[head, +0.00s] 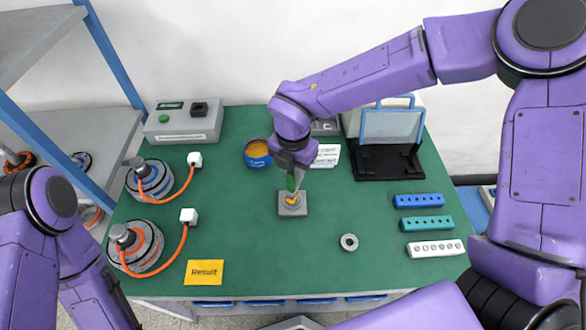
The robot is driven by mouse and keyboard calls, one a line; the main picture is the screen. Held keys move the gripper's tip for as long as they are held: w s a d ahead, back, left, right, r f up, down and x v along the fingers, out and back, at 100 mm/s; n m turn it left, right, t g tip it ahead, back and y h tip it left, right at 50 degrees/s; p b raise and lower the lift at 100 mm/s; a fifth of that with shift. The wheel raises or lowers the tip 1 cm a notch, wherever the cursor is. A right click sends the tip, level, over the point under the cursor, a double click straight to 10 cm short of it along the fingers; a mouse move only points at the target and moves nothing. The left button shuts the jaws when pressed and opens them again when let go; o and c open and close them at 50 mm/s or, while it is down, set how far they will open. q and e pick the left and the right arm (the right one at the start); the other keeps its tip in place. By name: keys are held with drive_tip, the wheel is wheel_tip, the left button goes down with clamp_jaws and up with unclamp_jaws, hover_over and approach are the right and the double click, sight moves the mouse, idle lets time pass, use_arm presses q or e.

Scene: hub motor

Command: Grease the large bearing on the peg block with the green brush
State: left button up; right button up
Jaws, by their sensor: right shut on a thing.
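The grey peg block (284,211) stands in the middle of the green table. A round grey part, which looks like the large bearing, sits on it but is mostly hidden under the brush. My right gripper (293,167) is shut on the green brush (291,183) and points straight down above the block. The brush's yellowish tip is at the bearing; I cannot tell whether it touches. A blue tub of orange-yellow grease (257,157) stands behind and left of the block. My left arm shows at the lower left, but its gripper is out of view.
A loose grey ring (349,242) lies right of the block. Blue, teal and white hole strips (426,224) lie at the right. Two hub motors (140,248) with orange cables stand left, near a yellow "Result" card (204,272). A grey box (184,124) stands at the back left.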

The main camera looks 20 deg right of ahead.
drive_tip(key=shift+f+b, duration=0.5)
drive_tip(key=shift+f, duration=0.1)
idle(0.7)
drive_tip(key=shift+r+n+p, duration=0.2)
drive_tip(key=shift+n+p, duration=0.3)
drive_tip(key=shift+p, duration=0.1)
drive_tip(key=shift+n+p, duration=0.95)
drive_tip(key=shift+n, duration=0.25)
drive_tip(key=shift+f+n, duration=0.15)
drive_tip(key=shift+n, duration=0.15)
